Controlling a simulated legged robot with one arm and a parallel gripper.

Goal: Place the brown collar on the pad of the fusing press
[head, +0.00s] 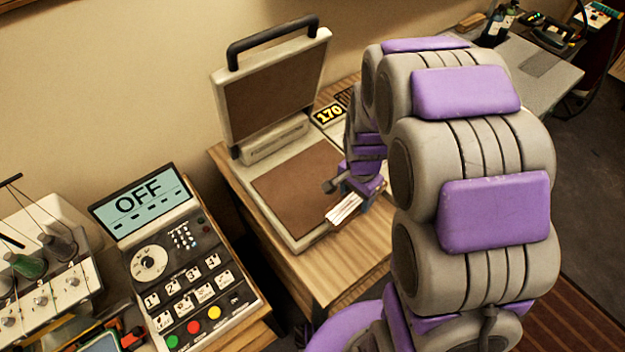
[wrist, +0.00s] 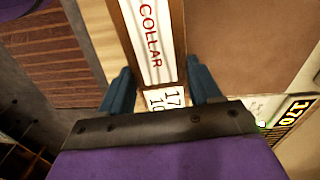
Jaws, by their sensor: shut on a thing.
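My gripper (head: 346,198) is at the front right of the fusing press (head: 262,138). It is shut on the brown collar (wrist: 152,42), a narrow brown piece with a white face lettered COLLAR in red. The collar shows as a pale strip (head: 344,210) in the head view, by the right front corner of the pad. In the wrist view it runs between the two blue fingers (wrist: 160,75). The brown pad (head: 290,186) looks bare and lies to its right in the wrist view (wrist: 245,40). I cannot tell whether the collar touches the press.
The press lid (head: 272,85) stands open at the back. A display reading 170 (head: 328,114) is to the right of the press. A control panel (head: 180,262) reading OFF and a machine with thread spools (head: 45,265) stand at the left. Bare wood (head: 325,275) shows in front.

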